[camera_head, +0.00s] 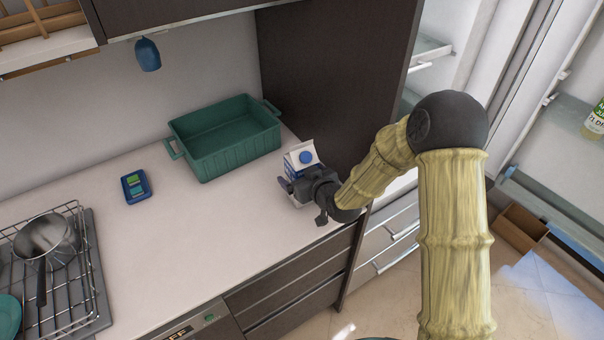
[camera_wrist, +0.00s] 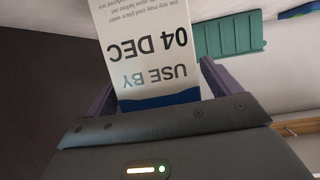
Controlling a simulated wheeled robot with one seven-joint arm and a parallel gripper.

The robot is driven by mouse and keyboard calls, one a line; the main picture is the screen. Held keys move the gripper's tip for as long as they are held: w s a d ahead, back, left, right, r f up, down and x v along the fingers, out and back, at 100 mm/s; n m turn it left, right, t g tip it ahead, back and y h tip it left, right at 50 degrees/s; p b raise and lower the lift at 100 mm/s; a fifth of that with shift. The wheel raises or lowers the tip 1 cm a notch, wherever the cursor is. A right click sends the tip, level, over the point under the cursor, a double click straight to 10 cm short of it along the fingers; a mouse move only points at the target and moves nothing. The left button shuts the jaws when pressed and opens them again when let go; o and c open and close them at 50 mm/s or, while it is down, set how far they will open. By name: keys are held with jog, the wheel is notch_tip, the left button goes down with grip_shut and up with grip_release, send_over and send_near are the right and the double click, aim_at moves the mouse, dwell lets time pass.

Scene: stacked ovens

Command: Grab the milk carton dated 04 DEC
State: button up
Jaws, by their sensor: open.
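A white and blue milk carton (camera_head: 301,157) with a blue cap stands on the counter near its right end, beside the dark cabinet panel. In the wrist view the carton (camera_wrist: 145,45) shows upside-down print reading "USE BY 04 DEC". My gripper (camera_head: 288,184) is at the carton, low on its near side. In the wrist view the purple fingers of my gripper (camera_wrist: 158,88) are open, one on each side of the carton. Whether they touch it cannot be told. The carton's lower part is hidden behind my gripper in the head view.
A green crate (camera_head: 226,138) stands on the counter (camera_head: 180,240) left of the carton. A blue device (camera_head: 135,186) lies farther left, and a wire dish rack (camera_head: 60,270) holds a pot. A tall dark panel (camera_head: 335,80) rises right behind the carton. An open fridge is at right.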

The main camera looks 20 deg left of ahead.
aim_at(302, 147)
jog(key=shift+c, duration=0.4)
jog(key=c, duration=1.4)
jog(key=shift+r, duration=0.1)
jog(key=shift+c, duration=1)
notch_tip(302, 147, up, 10)
jog(key=shift+b, duration=0.6)
